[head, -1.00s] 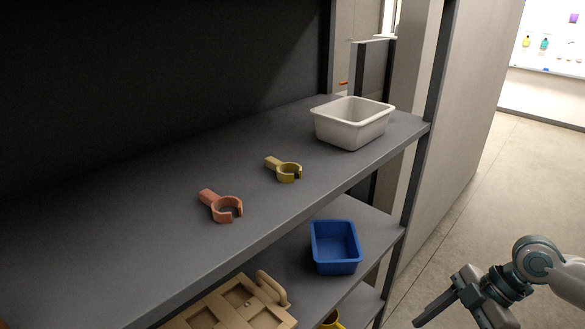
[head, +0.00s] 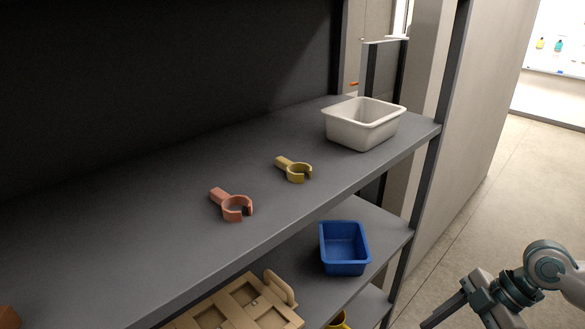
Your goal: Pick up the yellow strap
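The yellow strap (head: 297,171), a C-shaped ring with a short tab, lies on the upper grey shelf (head: 150,215), between a similar orange strap and a white bin. Nothing touches it. My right gripper (head: 437,318) is at the lower right, off the shelf's front and well away from the strap. Its fingers point down to the left; I cannot tell whether they are apart. My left gripper is not in view.
The orange strap (head: 232,205) lies left of the yellow one. The white bin (head: 364,124) stands at the shelf's right end by a dark post (head: 428,160). Below are a blue bin (head: 344,249) and a tan divided tray (head: 240,307). Open floor (head: 470,235) lies right.

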